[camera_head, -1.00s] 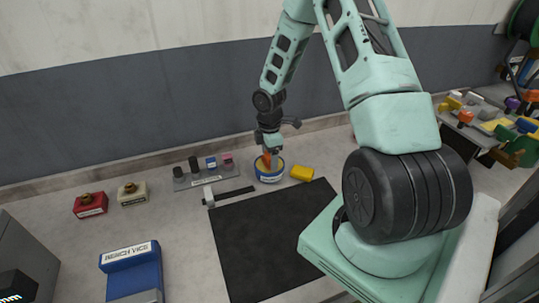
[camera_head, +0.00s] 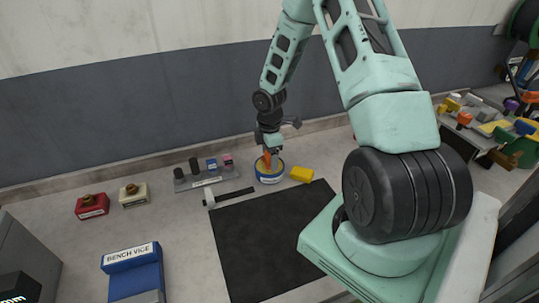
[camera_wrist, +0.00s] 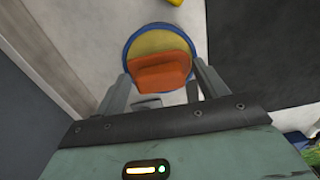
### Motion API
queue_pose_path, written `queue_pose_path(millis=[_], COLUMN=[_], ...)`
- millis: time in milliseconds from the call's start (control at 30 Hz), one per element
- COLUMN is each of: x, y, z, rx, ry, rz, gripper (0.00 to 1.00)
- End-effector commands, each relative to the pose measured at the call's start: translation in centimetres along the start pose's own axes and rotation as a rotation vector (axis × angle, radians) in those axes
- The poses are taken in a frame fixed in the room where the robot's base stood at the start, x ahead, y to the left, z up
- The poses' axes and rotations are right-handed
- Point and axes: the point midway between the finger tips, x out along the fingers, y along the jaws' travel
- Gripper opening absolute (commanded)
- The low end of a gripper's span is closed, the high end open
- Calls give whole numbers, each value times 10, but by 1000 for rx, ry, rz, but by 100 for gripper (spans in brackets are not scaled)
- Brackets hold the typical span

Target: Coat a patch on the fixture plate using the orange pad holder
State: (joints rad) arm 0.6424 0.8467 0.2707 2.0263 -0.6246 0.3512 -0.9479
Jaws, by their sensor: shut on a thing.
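The orange pad holder (camera_wrist: 160,72) is between the two fingers of my gripper (camera_wrist: 163,88) in the wrist view. My gripper is shut on it. In the head view my gripper (camera_head: 270,146) points down, with the orange holder (camera_head: 267,159) below it, at a round blue-rimmed tub with a yellowish inside (camera_head: 269,177). In the wrist view the same tub (camera_wrist: 150,42) lies directly behind the holder. The holder's lower face is hidden, so I cannot tell whether it touches the tub's contents. I cannot identify the fixture plate for certain.
A yellow block (camera_head: 302,174) lies right of the tub. A black mat (camera_head: 265,240) covers the bench in front, with a hammer-like tool (camera_head: 229,197) at its far edge. A grey rack (camera_head: 207,183) stands left, and a blue bench vice (camera_head: 133,270) nearer.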

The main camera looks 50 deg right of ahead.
Motion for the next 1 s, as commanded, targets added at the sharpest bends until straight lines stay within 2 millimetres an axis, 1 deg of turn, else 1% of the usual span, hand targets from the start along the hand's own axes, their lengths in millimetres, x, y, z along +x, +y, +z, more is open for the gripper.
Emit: queue_pose_path(millis=[33,700,800,1000], x=[-9,-60,-64,-62], y=[0,0,0,0], z=[0,0,0,0], rx=[0,0,0,0], ry=[0,0,0,0], rz=[1,2,2,2], gripper=[54,54,54,54])
